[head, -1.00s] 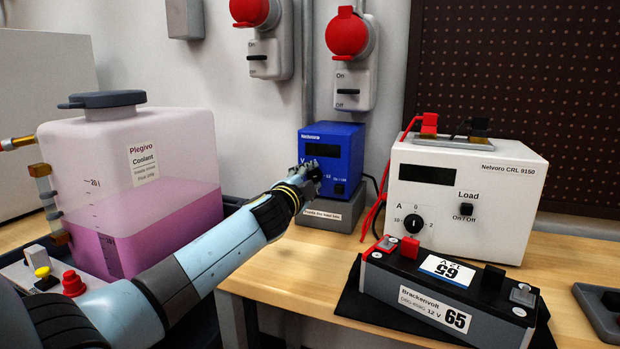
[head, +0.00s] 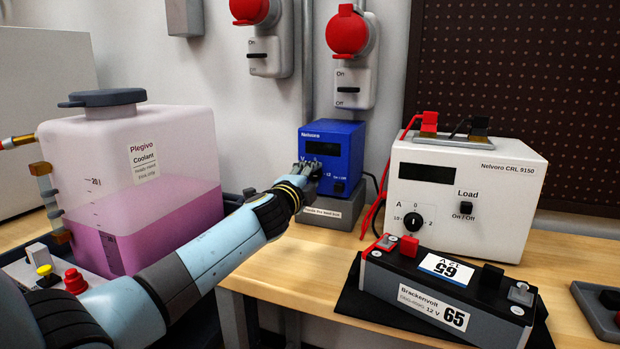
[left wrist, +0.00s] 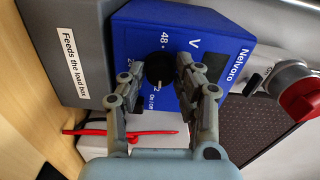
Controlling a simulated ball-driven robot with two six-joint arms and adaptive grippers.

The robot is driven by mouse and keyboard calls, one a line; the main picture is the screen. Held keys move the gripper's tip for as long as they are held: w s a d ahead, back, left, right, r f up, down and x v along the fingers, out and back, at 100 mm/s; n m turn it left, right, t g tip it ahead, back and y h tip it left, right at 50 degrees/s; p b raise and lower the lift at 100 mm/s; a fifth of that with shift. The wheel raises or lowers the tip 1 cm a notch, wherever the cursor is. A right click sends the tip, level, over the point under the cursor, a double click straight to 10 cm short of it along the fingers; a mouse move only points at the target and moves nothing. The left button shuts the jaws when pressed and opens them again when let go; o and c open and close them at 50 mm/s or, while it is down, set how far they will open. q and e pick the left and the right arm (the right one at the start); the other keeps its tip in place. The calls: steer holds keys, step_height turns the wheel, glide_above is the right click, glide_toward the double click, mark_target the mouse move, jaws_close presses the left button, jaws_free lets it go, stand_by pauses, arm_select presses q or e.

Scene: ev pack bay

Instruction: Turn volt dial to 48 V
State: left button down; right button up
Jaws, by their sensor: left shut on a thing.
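A blue Nelvoro supply box (head: 338,145) stands on a grey base against the wall at the back of the bench. Its black volt dial (left wrist: 157,70) shows in the left wrist view, with "48" and "V" printed beside it. My left gripper (left wrist: 158,76) is shut on the dial, a finger on either side; it also reaches the box front in the head view (head: 309,170). The fingers hide part of the dial and scale in the head view. I cannot tell which mark the dial points to. My right gripper is not in view.
A white Nelvoro load box (head: 520,190) stands right of the supply, with a Brackenvolt battery (head: 390,285) on a black mat before it. A coolant tank (head: 185,140) stands at the left beside my arm. Red switches (head: 348,35) hang on the wall above.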

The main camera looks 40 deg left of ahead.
arm_select(q)
steer(key=shift+f, duration=0.1)
steer(key=c, duration=0.9)
jaws_free()
steer(key=shift+s, duration=0.1)
steer(key=v, duration=1.2)
steer(key=shift+c, duration=0.2)
